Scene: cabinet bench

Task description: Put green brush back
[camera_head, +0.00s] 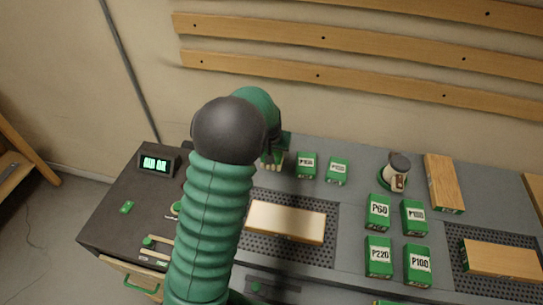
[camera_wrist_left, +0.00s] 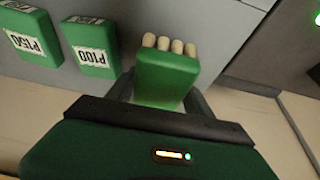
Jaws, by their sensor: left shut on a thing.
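The green brush (camera_wrist_left: 165,75) has a green block and a row of pale tan bristle tufts along one end. In the left wrist view my left gripper (camera_wrist_left: 160,92) is shut on it, one dark finger on each side. In the head view the brush's pale tufts (camera_head: 275,162) show just above or on the back of the bench, left of two small green boxes. My left gripper (camera_head: 274,147) is mostly hidden there behind my own green arm. My right gripper is in neither view.
Small green labelled boxes (camera_head: 307,164) stand right of the brush, and larger ones (camera_head: 378,212) further right. A wooden block (camera_head: 286,220) lies on a perforated mat (camera_head: 320,255). A display (camera_head: 157,164) stands at the left.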

